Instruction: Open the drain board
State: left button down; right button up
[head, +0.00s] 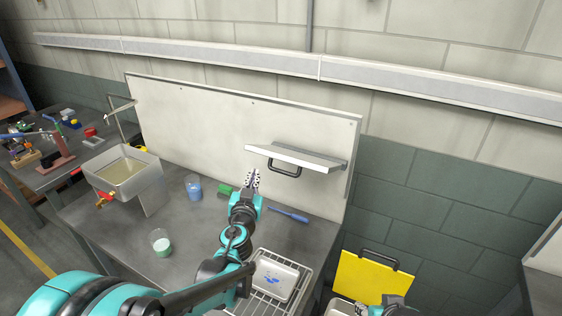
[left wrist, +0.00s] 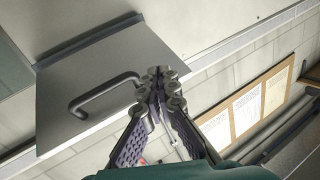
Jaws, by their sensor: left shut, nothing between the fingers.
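The drain board (head: 305,155) appears as a flat grey board standing out from the white wall panel, with a dark bar handle (head: 285,171) on its underside. In the left wrist view the grey board (left wrist: 70,70) fills the upper left, and its handle (left wrist: 105,92) is left of the fingers. My left gripper (head: 252,178) is shut and empty, below and left of the board in the head view. Its fingertips meet in the left wrist view (left wrist: 162,88), apart from the handle. My right arm (head: 392,303) shows only in part at the bottom edge; its fingers cannot be made out.
On the grey bench (head: 205,240) are a metal basin (head: 125,175), a blue beaker (head: 193,188), a green-filled beaker (head: 161,243), a green block (head: 225,191), a blue-handled tool (head: 288,215) and a wire rack (head: 290,262) with a white tray. A yellow panel (head: 365,278) stands right of the bench.

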pick_arm(q)
jog(key=s+d+r+m+h+p, duration=0.1)
jog(key=s+d+m+h+p, duration=0.25)
jog(key=s+h, duration=0.35)
jog(key=w+d+g+b, duration=0.1)
jog(key=w+d, duration=0.3)
jog(key=w, duration=0.4)
jog(key=shift+w+d+r+n+b, duration=0.3)
jog(key=shift+w+n+b, duration=0.1)
jog(key=shift+b, duration=0.15)
pick_arm(e)
notch_tip(320, 180, up, 2)
jog(key=shift+r, duration=0.15)
pick_arm(q)
jog(key=shift+f, duration=0.2)
notch_tip(320, 180, down, 9)
jog(key=b, duration=0.7)
jog(key=shift+s+r, duration=0.2)
jog(key=shift+s, duration=0.1)
pick_arm(e)
notch_tip(320, 180, down, 7)
jog(key=shift+f, duration=0.2)
jog(key=shift+f, duration=0.1)
